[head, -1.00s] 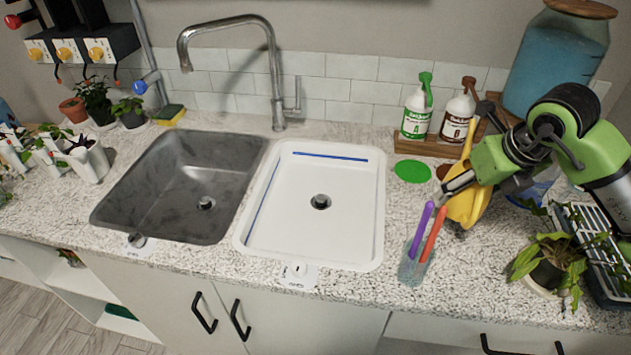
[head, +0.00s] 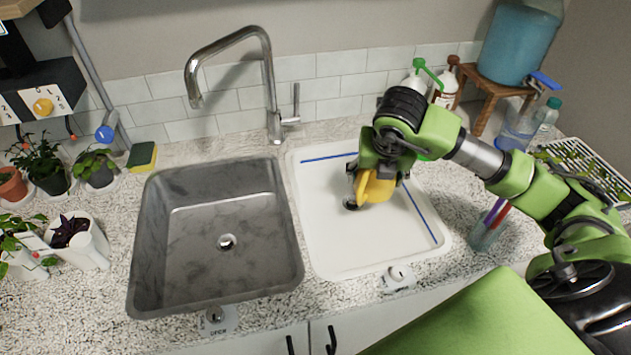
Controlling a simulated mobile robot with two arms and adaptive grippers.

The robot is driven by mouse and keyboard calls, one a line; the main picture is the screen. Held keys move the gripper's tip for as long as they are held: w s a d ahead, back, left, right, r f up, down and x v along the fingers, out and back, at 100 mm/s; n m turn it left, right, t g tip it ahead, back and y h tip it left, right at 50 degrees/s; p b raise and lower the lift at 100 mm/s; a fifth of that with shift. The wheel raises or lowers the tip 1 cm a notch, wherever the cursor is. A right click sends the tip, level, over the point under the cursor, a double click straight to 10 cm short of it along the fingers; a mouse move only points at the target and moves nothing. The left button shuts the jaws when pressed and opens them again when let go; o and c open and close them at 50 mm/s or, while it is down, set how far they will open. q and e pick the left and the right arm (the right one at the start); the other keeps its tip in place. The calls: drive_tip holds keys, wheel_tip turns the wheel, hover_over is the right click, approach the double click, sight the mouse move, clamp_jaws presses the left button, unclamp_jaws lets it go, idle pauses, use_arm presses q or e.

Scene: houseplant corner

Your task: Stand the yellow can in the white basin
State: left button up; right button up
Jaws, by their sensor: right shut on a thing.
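The yellow can (head: 376,188) is over the white basin (head: 345,258), near its drain. My right gripper (head: 372,172) is shut on the can from above, and its wrist hides the can's upper part. I cannot tell whether the can touches the basin floor. The white basin is shallow, with a blue line along its back and another on its right side. My left gripper is not in the head view.
A grey sink (head: 215,235) lies left of the basin, with a tall metal faucet (head: 268,85) behind. A glass with pens (head: 490,228) stands right of the basin. Bottles (head: 447,80) and a wooden stand are at the back right. Potted plants (head: 75,235) line the left.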

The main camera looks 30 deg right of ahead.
drive_tip(key=w+f+b, duration=0.1)
drive_tip(key=w+f, duration=0.1)
drive_tip(key=w, duration=0.2)
drive_tip(key=w+f+b, duration=0.2)
drive_tip(key=w+f, duration=0.1)
drive_tip(key=w+f+b, duration=0.1)
drive_tip(key=w+f, duration=0.2)
drive_tip(key=w, duration=0.1)
drive_tip(key=shift+w+d+f, duration=0.15)
drive_tip(key=shift+w+d, duration=0.2)
drive_tip(key=shift+d, duration=0.05)
drive_tip(key=shift+w+d+f+b, duration=0.15)
drive_tip(key=shift+w+f+b, duration=0.25)
drive_tip(key=shift+w+b, duration=0.1)
drive_tip(key=f+b, duration=0.1)
drive_tip(key=f, duration=0.1)
drive_tip(key=f+b, duration=0.1)
drive_tip(key=f, duration=0.1)
drive_tip(key=shift+w+b, duration=0.3)
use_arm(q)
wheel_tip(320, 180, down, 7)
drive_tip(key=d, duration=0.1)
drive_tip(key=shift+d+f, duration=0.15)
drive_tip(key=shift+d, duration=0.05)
use_arm(e)
drive_tip(key=shift+r, duration=0.1)
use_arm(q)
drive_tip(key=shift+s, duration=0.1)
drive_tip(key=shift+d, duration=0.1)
